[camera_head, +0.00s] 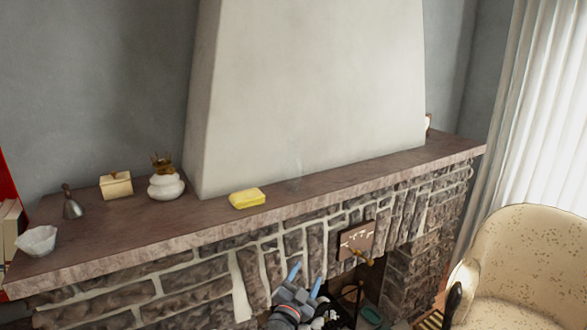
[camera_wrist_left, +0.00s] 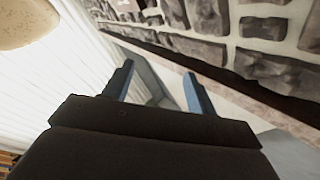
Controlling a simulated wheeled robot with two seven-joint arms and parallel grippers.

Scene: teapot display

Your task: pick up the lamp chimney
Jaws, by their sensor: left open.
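A faint, clear, upright shape on the mantel shelf, just right of the yellow sponge, looks like the glass lamp chimney (camera_head: 297,171); its outline is hard to make out. My left gripper (camera_head: 305,280) is open, with blue fingers apart, below and in front of the shelf edge, lower than the chimney and not touching it. In the left wrist view the open fingers (camera_wrist_left: 159,70) show against the wall and shelf edge; I cannot tell the chimney there. My right gripper is not in view.
The mantel shelf (camera_head: 105,232) carries a yellow sponge (camera_head: 247,198), a white pot (camera_head: 166,187), a small box (camera_head: 116,186), a bell (camera_head: 73,207) and a white bowl (camera_head: 37,241). The shelf right of the chimney is mostly clear. A speckled armchair (camera_head: 525,255) stands at right.

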